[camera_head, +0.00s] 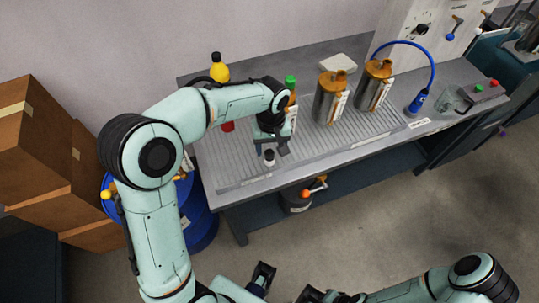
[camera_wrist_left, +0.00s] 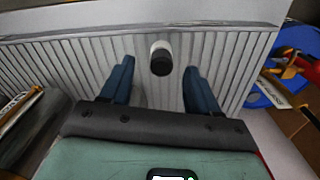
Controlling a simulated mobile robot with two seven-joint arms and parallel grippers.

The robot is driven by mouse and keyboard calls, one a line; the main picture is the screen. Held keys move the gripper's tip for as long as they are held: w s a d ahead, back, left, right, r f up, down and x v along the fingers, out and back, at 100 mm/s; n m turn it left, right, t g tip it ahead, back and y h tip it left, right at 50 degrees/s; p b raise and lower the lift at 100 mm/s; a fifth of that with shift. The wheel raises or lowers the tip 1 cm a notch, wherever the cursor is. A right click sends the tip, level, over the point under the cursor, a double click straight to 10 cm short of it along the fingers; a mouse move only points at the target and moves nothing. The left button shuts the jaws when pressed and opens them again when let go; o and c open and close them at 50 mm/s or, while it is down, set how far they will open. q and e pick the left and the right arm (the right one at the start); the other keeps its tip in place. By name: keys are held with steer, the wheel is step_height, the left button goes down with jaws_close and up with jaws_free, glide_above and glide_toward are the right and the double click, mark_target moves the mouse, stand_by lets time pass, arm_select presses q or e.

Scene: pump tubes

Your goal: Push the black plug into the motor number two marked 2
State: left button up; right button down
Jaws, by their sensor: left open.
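A small plug (camera_head: 269,158), pale with a black end, stands on the ribbed bench top near its front edge. In the left wrist view the plug (camera_wrist_left: 161,62) shows between my left gripper's spread fingers, with gaps on both sides. My left gripper (camera_head: 272,149) is open and points down at the plug. Two metal motors with orange tops, one nearer (camera_head: 328,98) and one farther right (camera_head: 374,88), stand upright to the right; I cannot read which is marked 2.
A blue hose with a blue fitting (camera_head: 418,102) is right of the motors. The bench's ribbed front strip (camera_head: 330,148) is mostly clear between plug and motors.

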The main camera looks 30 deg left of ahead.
mark_target(270, 153)
arm_select(q)
steer(key=f, duration=0.4)
steer(key=shift+a+f, duration=0.1)
steer(key=shift+a, duration=0.15)
jaws_close()
